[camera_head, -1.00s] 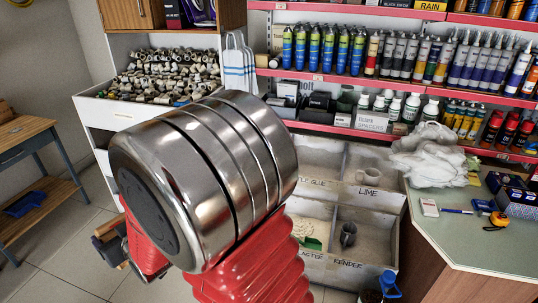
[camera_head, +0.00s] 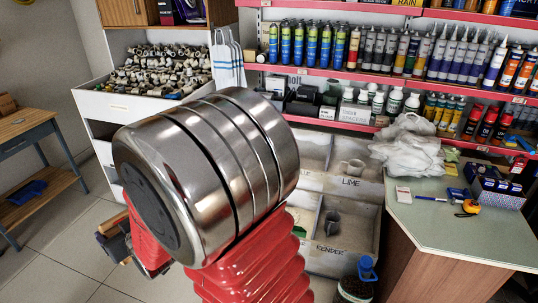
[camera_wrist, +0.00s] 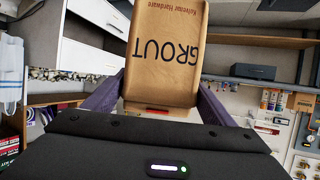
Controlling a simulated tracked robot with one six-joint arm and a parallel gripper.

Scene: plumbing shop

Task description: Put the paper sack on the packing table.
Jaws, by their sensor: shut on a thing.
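A brown paper sack (camera_wrist: 165,50) marked GROUT is in the wrist view. My gripper (camera_wrist: 160,103) is shut on it, with a purple finger at each side of the sack. The sack's top end runs out of the picture. In the head view my arm fills the middle, and I cannot make out the gripper or the sack there. A wooden table (camera_head: 22,126) with blue-grey legs stands at the far left, cut off by the picture edge. It may be the packing table; the frames do not label it.
A counter (camera_head: 440,222) with tape, a box and crumpled white plastic (camera_head: 410,155) stands at the right. Labelled bins (camera_head: 345,262) and red-edged shelves of tubes line the back. A white bin unit (camera_head: 110,110) of fittings stands left. Tiled floor is free between it and the wooden table.

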